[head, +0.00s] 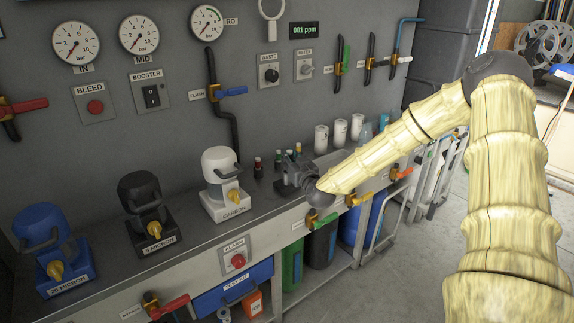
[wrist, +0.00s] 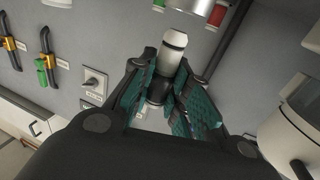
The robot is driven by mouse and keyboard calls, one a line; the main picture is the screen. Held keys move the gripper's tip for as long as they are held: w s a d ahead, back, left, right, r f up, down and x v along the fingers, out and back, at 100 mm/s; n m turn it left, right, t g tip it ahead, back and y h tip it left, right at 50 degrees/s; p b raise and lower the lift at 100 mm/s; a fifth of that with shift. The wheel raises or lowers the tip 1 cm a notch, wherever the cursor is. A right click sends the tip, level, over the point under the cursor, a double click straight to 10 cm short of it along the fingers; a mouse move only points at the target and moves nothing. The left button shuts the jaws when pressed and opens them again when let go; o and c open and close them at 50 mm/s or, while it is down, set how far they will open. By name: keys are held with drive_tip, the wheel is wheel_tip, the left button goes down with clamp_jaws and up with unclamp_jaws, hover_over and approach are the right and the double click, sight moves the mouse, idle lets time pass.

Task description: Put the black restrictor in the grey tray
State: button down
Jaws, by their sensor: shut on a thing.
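My gripper (head: 288,181) is low over the back of the bench in the head view, just right of the white CARBON housing (head: 221,175). In the wrist view its teal-padded fingers (wrist: 172,98) are shut on a small cylinder, the black restrictor (wrist: 159,88), with a black part between the fingers. A white part with a black band (wrist: 172,50) shows beyond the fingertips. In the head view the held thing is too small and covered to make out. A grey shape (head: 328,162) is partly behind my gripper; I cannot tell whether it is the grey tray.
Small coloured-top pieces (head: 278,159) stand close to my gripper. Several white cylinders (head: 321,139) stand behind it. Black (head: 148,212) and blue (head: 49,246) housings stand to the left.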

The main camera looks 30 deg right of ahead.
drive_tip(key=shift+w+f, duration=0.8)
drive_tip(key=shift+f, duration=0.15)
drive_tip(key=shift+d+f, duration=0.1)
drive_tip(key=shift+f, duration=0.5)
drive_tip(key=shift+f, duration=0.1)
drive_tip(key=shift+f, duration=0.1)
drive_tip(key=c, duration=1.4)
unclamp_jaws()
drive_tip(key=shift+o, duration=0.2)
